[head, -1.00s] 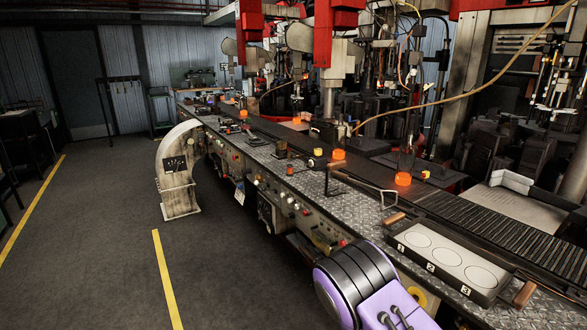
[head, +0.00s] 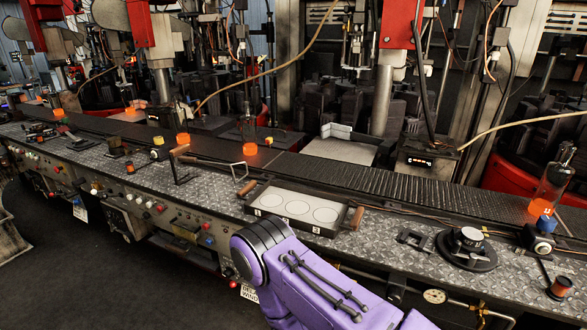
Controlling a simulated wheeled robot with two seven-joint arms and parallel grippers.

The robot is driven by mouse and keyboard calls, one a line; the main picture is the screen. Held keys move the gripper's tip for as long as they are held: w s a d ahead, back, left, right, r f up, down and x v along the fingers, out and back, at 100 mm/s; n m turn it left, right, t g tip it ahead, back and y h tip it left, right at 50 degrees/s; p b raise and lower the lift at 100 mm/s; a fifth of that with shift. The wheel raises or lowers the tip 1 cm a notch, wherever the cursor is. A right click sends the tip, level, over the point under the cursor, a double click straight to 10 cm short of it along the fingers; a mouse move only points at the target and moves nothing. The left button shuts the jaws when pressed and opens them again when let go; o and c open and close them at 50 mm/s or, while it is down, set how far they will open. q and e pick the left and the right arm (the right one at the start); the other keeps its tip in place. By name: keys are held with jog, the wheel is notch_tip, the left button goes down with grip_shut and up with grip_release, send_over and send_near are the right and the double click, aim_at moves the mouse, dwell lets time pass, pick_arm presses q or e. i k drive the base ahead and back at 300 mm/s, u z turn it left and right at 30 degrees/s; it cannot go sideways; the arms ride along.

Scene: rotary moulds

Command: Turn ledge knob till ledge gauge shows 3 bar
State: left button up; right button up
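A small round gauge with a pale dial (head: 435,296) sits on the front of the ledge at lower right; its reading is too small to make out. A black knob with a pale top (head: 468,238) stands on a round dark base on the ledge above it. A smaller orange-and-black knob-like part (head: 560,288) stands at the right edge. I cannot tell for sure which is the ledge knob. A purple arm link of mine (head: 300,280) crosses the lower middle, in front of the ledge. Neither gripper is in view.
A tray with numbered circles (head: 298,207) and wooden handles lies on the diamond-plate ledge (head: 385,243). A dark conveyor (head: 345,178) runs behind. Pipework (head: 478,310) hangs below the ledge.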

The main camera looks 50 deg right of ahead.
aim_at(394, 296)
jog(key=z, duration=2.4)
